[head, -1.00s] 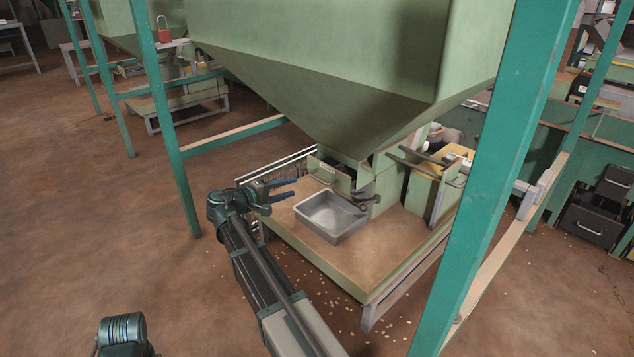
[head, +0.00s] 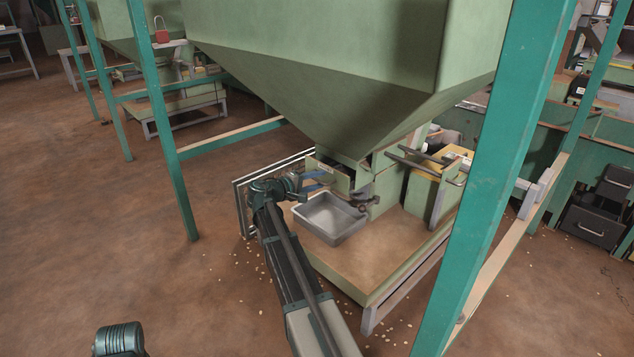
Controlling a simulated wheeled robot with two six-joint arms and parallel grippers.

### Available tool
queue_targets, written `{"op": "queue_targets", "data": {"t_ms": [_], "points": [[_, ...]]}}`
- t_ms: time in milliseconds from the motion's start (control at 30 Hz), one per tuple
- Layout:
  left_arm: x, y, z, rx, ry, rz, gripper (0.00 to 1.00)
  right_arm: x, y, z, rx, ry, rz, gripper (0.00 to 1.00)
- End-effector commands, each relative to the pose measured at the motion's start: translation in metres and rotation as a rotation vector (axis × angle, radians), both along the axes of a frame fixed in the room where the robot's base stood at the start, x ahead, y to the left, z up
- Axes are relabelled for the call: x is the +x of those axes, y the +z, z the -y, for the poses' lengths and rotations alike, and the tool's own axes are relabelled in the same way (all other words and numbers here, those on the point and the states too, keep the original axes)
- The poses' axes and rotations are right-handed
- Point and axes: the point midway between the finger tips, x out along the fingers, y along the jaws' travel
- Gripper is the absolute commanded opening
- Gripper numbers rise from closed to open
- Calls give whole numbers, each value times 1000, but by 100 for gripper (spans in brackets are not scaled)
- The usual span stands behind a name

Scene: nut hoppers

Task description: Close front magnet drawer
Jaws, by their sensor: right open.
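The front magnet drawer (head: 330,172) is the small green box front with a pale label under the hopper's funnel. It stands out from the housing, with a dark gap behind its front panel. My right gripper (head: 319,181) comes in from the left, with its blue fingers open at the drawer's left front side. I cannot tell whether the fingers touch the drawer. My left gripper is out of view; only a dark joint of that arm (head: 120,340) shows at the bottom left.
A grey metal tray (head: 330,218) sits on the wooden platform (head: 375,255) just below the drawer. The big green hopper (head: 340,60) hangs above. Teal posts (head: 160,120) stand left and right (head: 500,170). A yellow-topped box (head: 448,168) is to the right. Brown floor is free at left.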

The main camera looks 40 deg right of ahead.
Motion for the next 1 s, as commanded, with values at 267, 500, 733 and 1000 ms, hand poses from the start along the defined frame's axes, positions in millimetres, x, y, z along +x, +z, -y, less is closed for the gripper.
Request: {"op": "queue_targets", "data": {"t_ms": [267,500,733,1000], "points": [[0,0,0,0,0,0,42,0,0,0,0,0,0,24],[0,0,0,0,0,0,42,0,0,0,0,0,0,0],[0,0,0,0,0,0,42,0,0,0,0,-1,0,0],[0,0,0,0,0,0,42,0,0,-1,0,-1,0,0]]}}
